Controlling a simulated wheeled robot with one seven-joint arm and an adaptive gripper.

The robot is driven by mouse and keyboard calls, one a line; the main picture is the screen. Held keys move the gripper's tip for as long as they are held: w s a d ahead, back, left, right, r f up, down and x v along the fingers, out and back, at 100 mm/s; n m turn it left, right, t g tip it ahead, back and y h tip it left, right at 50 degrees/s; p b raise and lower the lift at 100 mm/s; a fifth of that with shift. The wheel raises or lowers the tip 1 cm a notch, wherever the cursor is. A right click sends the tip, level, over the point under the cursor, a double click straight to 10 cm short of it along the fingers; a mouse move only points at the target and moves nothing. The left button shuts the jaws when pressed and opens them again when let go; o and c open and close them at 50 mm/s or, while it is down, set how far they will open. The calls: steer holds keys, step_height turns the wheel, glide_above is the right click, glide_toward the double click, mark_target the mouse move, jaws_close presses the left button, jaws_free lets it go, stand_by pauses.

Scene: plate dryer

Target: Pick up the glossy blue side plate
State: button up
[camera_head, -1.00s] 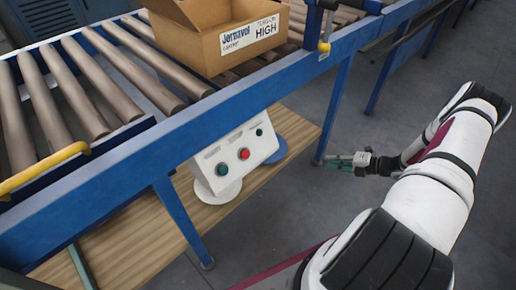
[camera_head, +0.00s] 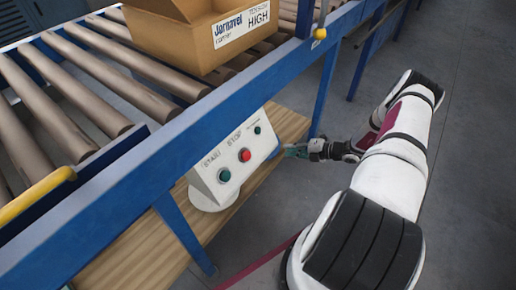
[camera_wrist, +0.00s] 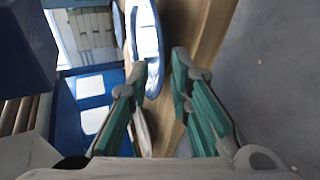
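The glossy blue side plate (camera_wrist: 148,42) shows in the wrist view as a long, shiny, foreshortened oval on the wooden shelf, ahead of my gripper (camera_wrist: 159,68). The fingers are open. The left fingertip overlaps the plate's lower left edge in the picture, and the right fingertip is over bare wood; I cannot tell whether either touches. In the head view my gripper (camera_head: 293,151) is at the shelf's right end, beside the control box. There the blue plate is mostly or wholly hidden behind the box and gripper.
The control box (camera_head: 237,158) with red and green buttons stands by the shelf (camera_head: 130,250). A white plate (camera_head: 213,198) lies partly under it. The blue conveyor frame (camera_head: 215,112) runs above, carrying a cardboard box (camera_head: 185,40). Open floor (camera_head: 465,150) lies to the right.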

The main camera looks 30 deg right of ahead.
mark_target(279, 149)
steer(key=b+x, duration=0.2)
steer(key=x, duration=0.3)
steer(key=shift+w+a+f, duration=0.15)
steer(key=shift+f, duration=0.1)
steer(key=shift+w+r, duration=0.1)
jaws_close()
